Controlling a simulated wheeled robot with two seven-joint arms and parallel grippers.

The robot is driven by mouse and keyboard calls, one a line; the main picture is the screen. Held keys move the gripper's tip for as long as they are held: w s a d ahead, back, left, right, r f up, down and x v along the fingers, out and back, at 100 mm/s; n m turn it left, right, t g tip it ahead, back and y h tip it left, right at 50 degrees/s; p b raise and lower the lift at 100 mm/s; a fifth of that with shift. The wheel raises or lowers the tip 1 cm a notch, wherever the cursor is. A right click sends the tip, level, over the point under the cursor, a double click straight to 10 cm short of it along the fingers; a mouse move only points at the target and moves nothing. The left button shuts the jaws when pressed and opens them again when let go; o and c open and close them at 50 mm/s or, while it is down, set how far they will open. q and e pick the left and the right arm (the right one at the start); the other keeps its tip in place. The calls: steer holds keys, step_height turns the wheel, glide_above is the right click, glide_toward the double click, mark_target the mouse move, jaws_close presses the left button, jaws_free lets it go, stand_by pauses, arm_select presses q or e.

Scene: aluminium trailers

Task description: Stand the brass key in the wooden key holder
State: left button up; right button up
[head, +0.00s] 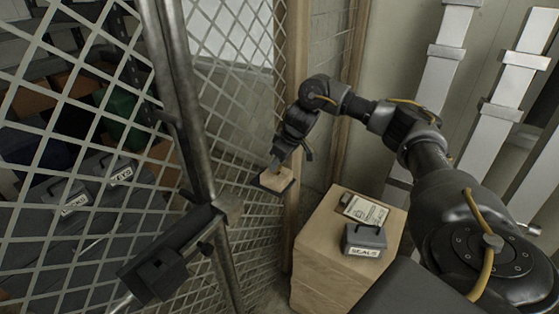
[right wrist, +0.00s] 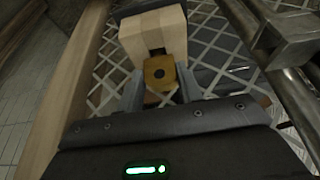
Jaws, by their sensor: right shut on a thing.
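My right gripper (head: 277,163) is shut on the brass key (right wrist: 160,72). The right wrist view shows the key's flat bow, with a round hole, between the two fingers (right wrist: 160,88). The pale wooden key holder (head: 275,181) is on a dark base beside the mesh and a wooden post. Its block (right wrist: 152,36) is just beyond the key in the right wrist view. The key's far end meets a dark notch in the block's near face; I cannot tell how deep it goes. My left gripper is not in view.
A wire mesh gate (head: 95,190) with a metal frame and black latch box (head: 150,268) fills the left. A wooden cabinet (head: 320,265) bears a grey box marked SEALS (head: 364,240) and a clipboard (head: 362,210). Metal channels (head: 440,75) lean on the wall.

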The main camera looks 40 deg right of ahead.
steer(key=o, duration=1.2)
steer(key=shift+c, duration=0.2)
steer(key=shift+r, duration=0.1)
steer(key=shift+s+r, duration=0.15)
steer(key=shift+r, duration=0.2)
steer(key=p+v, duration=0.1)
steer(key=v, duration=0.9)
steer(key=shift+p, duration=0.35)
steer(key=shift+s+f, duration=0.1)
steer(key=shift+f, duration=0.1)
